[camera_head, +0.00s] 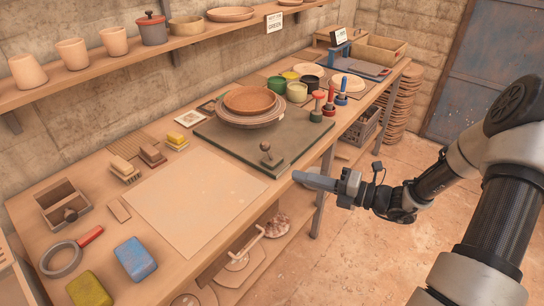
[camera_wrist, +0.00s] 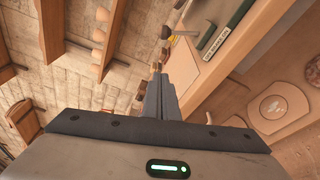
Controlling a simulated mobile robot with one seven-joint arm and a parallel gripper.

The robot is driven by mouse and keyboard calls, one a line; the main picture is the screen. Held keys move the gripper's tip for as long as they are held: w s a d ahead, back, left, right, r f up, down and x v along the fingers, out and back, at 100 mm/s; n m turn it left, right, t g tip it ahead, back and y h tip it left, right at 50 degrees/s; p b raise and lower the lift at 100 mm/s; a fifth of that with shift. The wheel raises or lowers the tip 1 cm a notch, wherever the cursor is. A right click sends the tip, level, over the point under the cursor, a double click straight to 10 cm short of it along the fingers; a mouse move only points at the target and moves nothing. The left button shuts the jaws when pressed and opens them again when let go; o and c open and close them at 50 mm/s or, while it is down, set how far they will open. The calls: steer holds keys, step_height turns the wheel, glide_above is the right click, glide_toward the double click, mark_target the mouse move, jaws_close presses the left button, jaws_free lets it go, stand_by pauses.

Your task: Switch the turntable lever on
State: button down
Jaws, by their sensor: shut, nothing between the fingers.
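The turntable (camera_head: 228,143) is a dark grey-green slab on the workbench with a round wheel at its back. A brown bowl (camera_head: 249,99) sits on the wheel. The lever (camera_head: 267,153) is a short stem with a round dark knob near the slab's front corner. My gripper (camera_head: 296,177) is shut and empty, just off the bench's front edge, to the right of the lever and apart from it. Its closed fingers (camera_wrist: 157,80) show in the wrist view, where a label (camera_wrist: 216,42) sits by the slab's edge. I cannot read the lever's position.
Red and blue-handled tools (camera_head: 329,104) stand at the slab's right end. Glaze pots (camera_head: 297,91) are behind them. A pale board (camera_head: 195,203) lies to the left of the slab. A shelf with pots (camera_head: 113,42) runs above the bench. The floor in front is clear.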

steer(key=shift+a, duration=0.1)
steer(key=b+x, duration=0.1)
steer(key=x, duration=0.9)
steer(key=shift+a, duration=0.25)
steer(key=shift+w+d+r, duration=0.2)
steer(key=shift+w, duration=0.4)
steer(key=shift+w+d+r, duration=0.2)
steer(key=shift+w, duration=0.45)
steer(key=shift+w+d+r, duration=0.2)
steer(key=shift+w, duration=0.4)
steer(key=m+p, duration=0.1)
steer(key=p, duration=0.1)
steer(key=w+d+r+m+p, duration=0.1)
steer(key=p, duration=0.1)
steer(key=shift+w+d+r+m+y, duration=0.1)
steer(key=shift+w+r+m+y, duration=0.1)
steer(key=shift+r+m+y, duration=0.15)
steer(key=m+p, duration=0.4)
steer(key=p, duration=0.1)
glide_toward(265, 146)
steer(key=shift+t+y, duration=0.3)
steer(key=shift+y, duration=0.05)
steer(key=v, duration=0.3)
steer(key=r+v, duration=0.1)
steer(key=v, duration=0.1)
steer(key=shift+s+d, duration=0.15)
steer(key=shift+s, duration=0.15)
